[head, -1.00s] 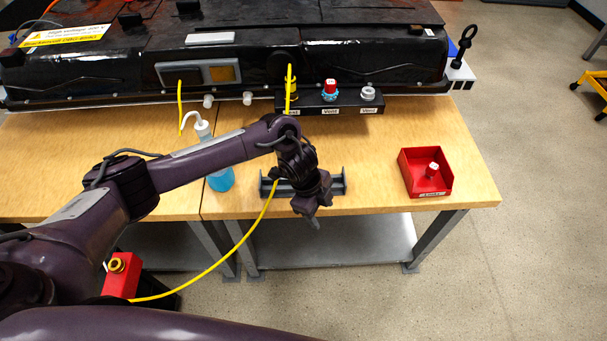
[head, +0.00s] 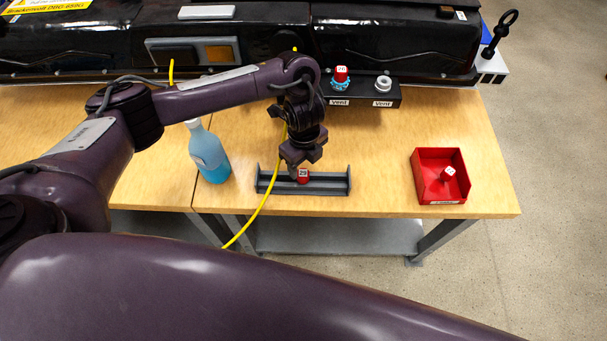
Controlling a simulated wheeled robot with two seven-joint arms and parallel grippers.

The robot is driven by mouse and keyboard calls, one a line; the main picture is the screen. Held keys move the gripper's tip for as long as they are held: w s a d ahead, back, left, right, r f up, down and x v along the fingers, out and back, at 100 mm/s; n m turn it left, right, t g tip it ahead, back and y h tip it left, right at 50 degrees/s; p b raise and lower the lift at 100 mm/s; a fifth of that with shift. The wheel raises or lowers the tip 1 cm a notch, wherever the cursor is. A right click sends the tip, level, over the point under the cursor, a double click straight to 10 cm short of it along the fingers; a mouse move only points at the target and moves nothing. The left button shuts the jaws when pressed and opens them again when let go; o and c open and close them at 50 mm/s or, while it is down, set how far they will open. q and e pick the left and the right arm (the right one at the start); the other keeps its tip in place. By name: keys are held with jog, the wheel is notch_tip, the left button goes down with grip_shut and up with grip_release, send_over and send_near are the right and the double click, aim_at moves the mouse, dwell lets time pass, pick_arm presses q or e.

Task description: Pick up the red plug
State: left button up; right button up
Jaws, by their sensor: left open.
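A small red plug (head: 303,176) with a white numbered top sits in the grey rack (head: 340,187) near the table's front edge. My left gripper (head: 298,164) is open, pointing down, just above and slightly behind this plug. I cannot tell whether a finger touches it. Another red plug (head: 341,74) with a numbered top and a blue ring stands on the left vent port of the black block. A third red piece with a white top (head: 448,174) lies in the red bin (head: 424,187). My right gripper is not in view.
A yellow cable (head: 262,200) runs past the rack's left end. The black battery pack (head: 390,40) and port block (head: 395,95) stand behind. The tabletop between rack and red bin is clear.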

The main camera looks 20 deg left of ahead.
pick_arm(q)
jog(key=f, duration=0.3)
jog(key=shift+s+b, duration=0.35)
jog(key=shift+b, duration=0.05)
jog(key=shift+w+f, duration=0.2)
jog(key=shift+f, duration=0.65)
jog(key=c, duration=1)
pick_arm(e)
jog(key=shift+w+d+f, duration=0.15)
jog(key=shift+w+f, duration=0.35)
pick_arm(q)
jog(key=shift+c, duration=0.2)
notch_tip(320, 180, up, 11)
jog(key=p, duration=0.4)
notch_tip(320, 180, up, 9)
jog(key=p, duration=0.1)
send_over(303, 173)
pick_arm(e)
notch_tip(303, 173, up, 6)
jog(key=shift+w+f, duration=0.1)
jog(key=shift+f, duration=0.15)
